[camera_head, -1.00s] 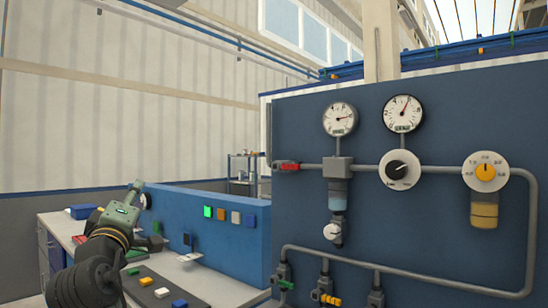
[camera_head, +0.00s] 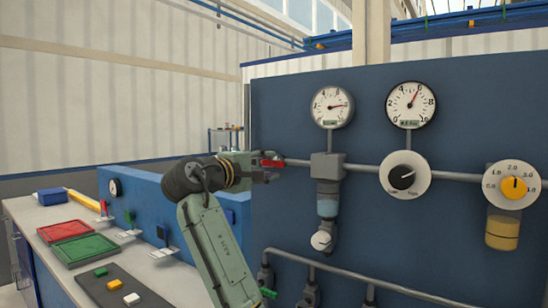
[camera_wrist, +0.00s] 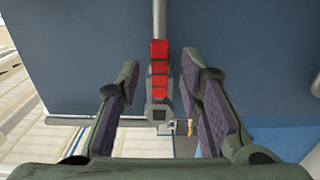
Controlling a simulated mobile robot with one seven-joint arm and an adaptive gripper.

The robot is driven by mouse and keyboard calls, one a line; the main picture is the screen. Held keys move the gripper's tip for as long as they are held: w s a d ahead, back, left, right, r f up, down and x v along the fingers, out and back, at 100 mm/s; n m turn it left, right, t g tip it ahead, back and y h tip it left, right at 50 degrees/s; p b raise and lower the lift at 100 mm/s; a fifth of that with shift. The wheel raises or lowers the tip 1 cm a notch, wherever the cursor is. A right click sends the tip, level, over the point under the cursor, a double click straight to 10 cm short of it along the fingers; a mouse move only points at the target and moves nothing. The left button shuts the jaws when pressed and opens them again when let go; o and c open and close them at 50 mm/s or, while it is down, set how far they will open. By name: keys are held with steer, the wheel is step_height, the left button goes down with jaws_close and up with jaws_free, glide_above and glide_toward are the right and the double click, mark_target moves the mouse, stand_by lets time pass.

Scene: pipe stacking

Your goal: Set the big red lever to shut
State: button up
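The big red lever (camera_head: 272,162) sits at the left end of the upper grey pipe on the blue panel. In the wrist view the lever (camera_wrist: 160,68) lies in line with the pipe, above its grey valve body. My gripper (camera_head: 262,167) is at the lever, coming from the left in the head view. In the wrist view my gripper (camera_wrist: 160,84) is open, with one finger on each side of the lever and a gap on both sides. In the head view the gripper hides part of the valve.
Two round gauges (camera_head: 332,106), a black knob (camera_head: 402,177) and a yellow knob (camera_head: 514,187) are on the panel to the right. A small green lever (camera_head: 268,292) is lower down. A bench with red and green trays (camera_head: 64,231) stands at left.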

mark_target(272, 164)
steer(key=shift+p+x, duration=0.45)
steer(key=shift+x, duration=1.4)
steer(key=shift+a, duration=0.1)
steer(key=shift+c, duration=0.6)
jaws_close()
